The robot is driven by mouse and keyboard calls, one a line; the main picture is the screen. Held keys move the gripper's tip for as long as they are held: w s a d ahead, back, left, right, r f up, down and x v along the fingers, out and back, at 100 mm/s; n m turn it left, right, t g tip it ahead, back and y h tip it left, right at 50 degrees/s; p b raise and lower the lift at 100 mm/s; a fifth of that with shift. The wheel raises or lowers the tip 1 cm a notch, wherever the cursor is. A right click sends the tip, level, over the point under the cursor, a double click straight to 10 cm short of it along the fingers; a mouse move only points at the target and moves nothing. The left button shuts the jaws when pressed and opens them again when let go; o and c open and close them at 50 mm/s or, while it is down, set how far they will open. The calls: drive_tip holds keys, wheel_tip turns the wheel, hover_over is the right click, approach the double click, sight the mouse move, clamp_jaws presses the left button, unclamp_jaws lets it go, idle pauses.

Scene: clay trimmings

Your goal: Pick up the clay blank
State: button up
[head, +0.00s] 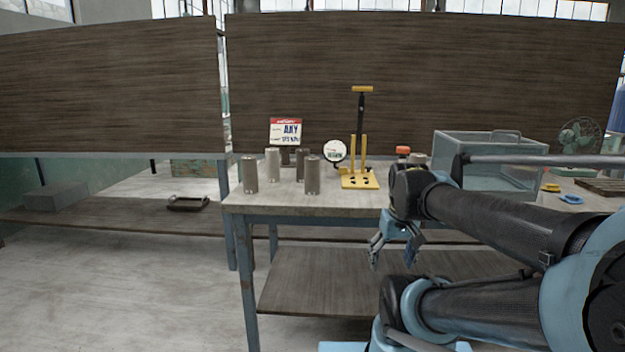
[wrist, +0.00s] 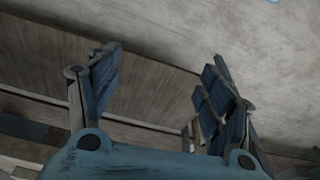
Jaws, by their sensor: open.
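Several upright grey cylinders, which look like the clay blanks, stand at the left end of the workbench (head: 340,200) in the head view. A darker one is at the front left (head: 250,174), a paler one behind it (head: 272,163), and another at the front right (head: 312,176). Others stand partly hidden behind these. My gripper (head: 393,261) is open and empty, pointing down in front of the bench, below its top and right of the cylinders. In the wrist view my gripper (wrist: 164,62) has its blue fingers wide apart with nothing between them; no cylinder shows there.
A clear bin (head: 485,168) stands further right, partly behind my arm. A lower shelf (head: 310,280) runs under the bench.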

drive_tip(key=w+a+r+n+y, duration=0.15)
drive_tip(key=w+a+r, duration=0.25)
drive_tip(key=w+r, duration=0.4)
drive_tip(key=w+a+r+n, duration=0.3)
drive_tip(key=w+r, duration=0.5)
wheel_tip(320, 180, up, 11)
drive_tip(key=n+y, duration=0.2)
drive_tip(key=n, duration=0.3)
hover_over(309, 173)
drive_tip(key=d, duration=0.5)
drive_tip(key=shift+m, duration=0.25)
drive_tip(key=x, duration=1.7)
drive_tip(key=shift+w+r, duration=0.1)
drive_tip(key=shift+w, duration=0.15)
drive_tip(key=shift+d, duration=0.1)
drive_tip(key=c, duration=1.6)
drive_tip(key=shift+c, duration=0.2)
drive_tip(key=shift+r, duration=0.15)
